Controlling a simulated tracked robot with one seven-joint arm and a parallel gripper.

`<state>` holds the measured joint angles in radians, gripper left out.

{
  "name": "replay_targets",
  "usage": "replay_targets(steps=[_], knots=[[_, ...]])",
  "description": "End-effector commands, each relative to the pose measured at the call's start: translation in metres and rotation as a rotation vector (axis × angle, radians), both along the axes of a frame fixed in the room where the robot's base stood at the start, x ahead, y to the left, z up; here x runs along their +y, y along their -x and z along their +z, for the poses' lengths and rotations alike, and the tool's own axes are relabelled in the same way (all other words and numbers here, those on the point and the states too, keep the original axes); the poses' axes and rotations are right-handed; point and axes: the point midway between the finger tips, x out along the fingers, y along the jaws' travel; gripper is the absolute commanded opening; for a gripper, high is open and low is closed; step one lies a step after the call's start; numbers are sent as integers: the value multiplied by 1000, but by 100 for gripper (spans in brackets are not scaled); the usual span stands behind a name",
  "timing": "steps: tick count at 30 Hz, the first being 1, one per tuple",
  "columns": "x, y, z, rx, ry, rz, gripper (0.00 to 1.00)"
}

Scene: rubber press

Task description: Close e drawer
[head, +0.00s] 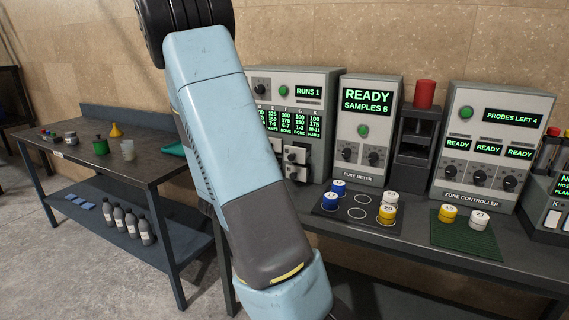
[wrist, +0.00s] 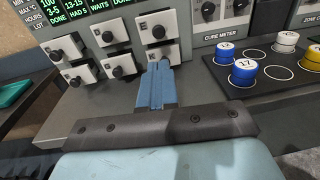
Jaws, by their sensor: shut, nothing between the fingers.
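The machine with the RUNS 1 display (head: 290,90) carries several small white drawers with black knobs, partly hidden by my arm in the head view. In the wrist view the upper right drawer (wrist: 150,25) and the one below it are near the fingertips. The drawer letters are too small to read surely, so I cannot tell which is drawer e. My gripper (wrist: 160,68) is shut and empty, its blue fingers pointing at the lower right drawer and covering part of its front. I cannot tell whether they touch. My gripper is hidden in the head view.
A black sample mat (head: 345,218) with blue, white and yellow pucks lies right of the drawers. The cure meter (head: 366,135) stands behind it. A green mat (head: 450,238) with two pucks is further right. A side table (head: 100,165) with bottles stands left.

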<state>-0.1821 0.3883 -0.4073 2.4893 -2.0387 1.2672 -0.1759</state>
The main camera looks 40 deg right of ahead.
Motion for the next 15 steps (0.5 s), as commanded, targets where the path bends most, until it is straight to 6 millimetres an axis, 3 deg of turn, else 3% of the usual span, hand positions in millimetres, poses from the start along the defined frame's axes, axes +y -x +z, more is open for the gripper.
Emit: replay_targets(steps=[5,15], knots=[[-8,-6,-2,13,11,13,0],[-60,-24,-4,11,10,10,0]])
